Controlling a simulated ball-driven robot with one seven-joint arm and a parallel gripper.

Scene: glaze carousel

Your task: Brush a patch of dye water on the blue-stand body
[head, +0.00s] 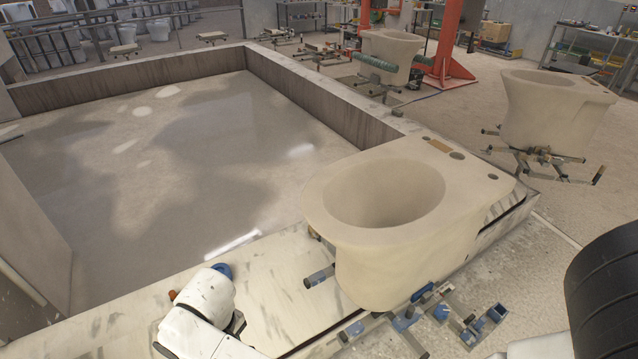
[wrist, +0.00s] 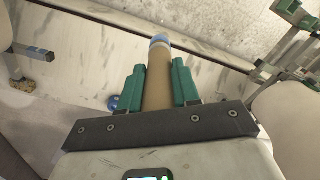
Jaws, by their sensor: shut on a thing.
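A large pale clay body (head: 345,255) with a wide oval opening stands upright at the centre of the head view, on a stand with blue parts (head: 405,320). No dark patch shows on its visible side. In the wrist view my gripper (wrist: 158,72) has its teal fingers shut on a tan cylindrical handle, seemingly the brush (wrist: 157,85), with a blue and pale end pointing away. No bristles are clear to me. In the head view my white arm is left of the body, apart from it; the fingers are hard to make out there.
A wide walled basin (head: 335,95) with a wet-looking floor lies behind and left. Another clay body (head: 545,115) stands on a stand at right, and one more (head: 390,48) by a green-padded stand at the back. A dark tyre-like thing (head: 610,285) fills the right edge.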

